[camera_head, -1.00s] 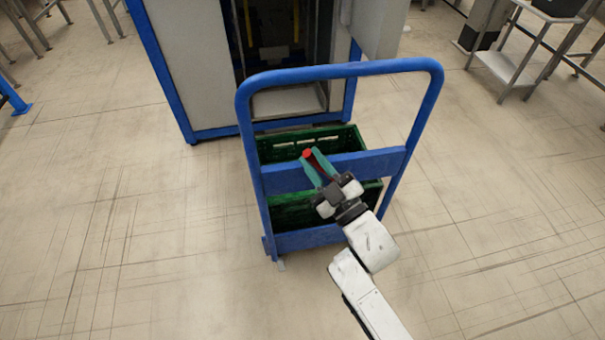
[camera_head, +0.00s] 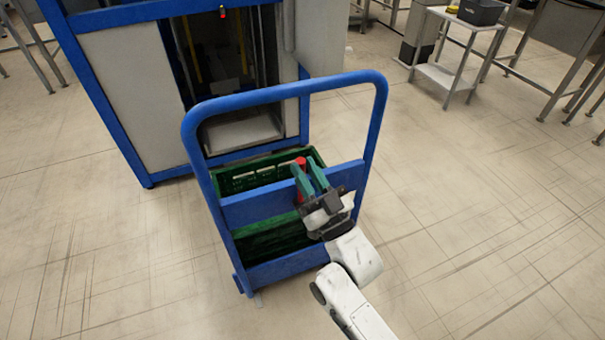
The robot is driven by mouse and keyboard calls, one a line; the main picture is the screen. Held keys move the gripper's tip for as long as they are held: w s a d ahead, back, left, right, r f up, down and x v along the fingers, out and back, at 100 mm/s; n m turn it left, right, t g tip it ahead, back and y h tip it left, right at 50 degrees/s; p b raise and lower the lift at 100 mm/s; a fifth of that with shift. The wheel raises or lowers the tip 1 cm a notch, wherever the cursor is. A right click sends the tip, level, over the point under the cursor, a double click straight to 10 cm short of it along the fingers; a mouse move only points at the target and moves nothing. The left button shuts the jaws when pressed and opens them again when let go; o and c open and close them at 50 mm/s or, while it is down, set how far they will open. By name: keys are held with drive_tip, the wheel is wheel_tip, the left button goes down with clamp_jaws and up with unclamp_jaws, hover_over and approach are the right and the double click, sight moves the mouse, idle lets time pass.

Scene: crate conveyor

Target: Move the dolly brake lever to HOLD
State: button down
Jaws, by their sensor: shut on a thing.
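The blue dolly (camera_head: 236,209) stands in front of me with its tall looped handle and a cross plate. The red brake lever (camera_head: 301,162) shows at the upper edge of the cross plate, right of its middle. My gripper (camera_head: 307,169), with teal fingers, is at the lever and shut on it. The fingers hide part of the lever. I see no HOLD marking, and I cannot tell which position the lever is in.
A green crate (camera_head: 240,180) sits on the dolly behind the cross plate. A blue-framed cabinet (camera_head: 128,90) with an open bay stands beyond it. A grey side table (camera_head: 447,76) is at the upper right. The floor on both sides of the dolly is clear.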

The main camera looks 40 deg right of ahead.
drive_tip(key=shift+d, duration=0.1)
drive_tip(key=c, duration=1)
unclamp_jaws()
drive_tip(key=shift+o, duration=0.2)
drive_tip(key=shift+s, duration=0.1)
drive_tip(key=v, duration=1)
drive_tip(key=shift+s+f, duration=0.25)
